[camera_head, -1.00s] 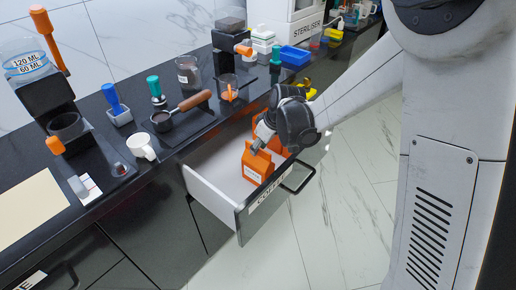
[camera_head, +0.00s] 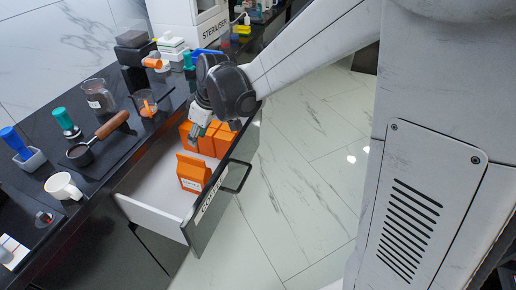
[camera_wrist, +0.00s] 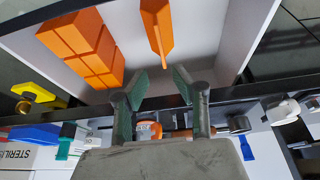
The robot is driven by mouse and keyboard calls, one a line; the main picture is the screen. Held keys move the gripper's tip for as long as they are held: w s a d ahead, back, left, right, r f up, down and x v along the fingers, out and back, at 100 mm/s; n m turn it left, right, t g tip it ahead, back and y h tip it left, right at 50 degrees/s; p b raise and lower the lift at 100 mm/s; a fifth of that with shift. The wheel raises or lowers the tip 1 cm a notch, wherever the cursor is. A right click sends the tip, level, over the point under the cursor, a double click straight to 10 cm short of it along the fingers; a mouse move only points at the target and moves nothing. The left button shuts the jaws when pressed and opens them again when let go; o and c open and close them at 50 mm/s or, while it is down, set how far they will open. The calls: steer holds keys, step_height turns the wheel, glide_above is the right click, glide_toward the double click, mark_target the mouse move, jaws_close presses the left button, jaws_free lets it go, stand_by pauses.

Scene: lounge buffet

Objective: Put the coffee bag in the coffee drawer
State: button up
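The single bag also shows in the wrist view (camera_wrist: 157,27). Several more orange bags (camera_head: 210,138) are packed together farther back in the drawer; they show at upper left in the wrist view (camera_wrist: 85,45). My gripper (camera_head: 195,138) is above the drawer, over and behind the single bag. In the wrist view its fingers (camera_wrist: 160,82) are spread with nothing between them, and the single bag is apart from the fingertips.
The drawer's front has a black handle (camera_head: 237,177). On the black counter stand a white mug (camera_head: 63,186), a portafilter (camera_head: 98,138), a glass jar (camera_head: 98,97) and a steriliser (camera_head: 205,25). The marble floor (camera_head: 300,190) right of the drawer is clear.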

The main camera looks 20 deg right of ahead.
steer(key=s+d+r+m+t+h, duration=0.1)
steer(key=s+d+r+m, duration=0.2)
steer(key=s+d, duration=0.2)
steer(key=s+d+r+m+t+h, duration=0.1)
steer(key=s+d+r+m, duration=0.2)
steer(key=s, duration=0.8)
steer(key=s+d+r+m+t+h, duration=0.1)
steer(key=s+d+r+m+t, duration=0.1)
steer(key=s+d, duration=0.4)
steer(key=shift+s+d+r+m, duration=0.3)
steer(key=shift+s+r+m, duration=0.45)
steer(key=shift+s, duration=0.25)
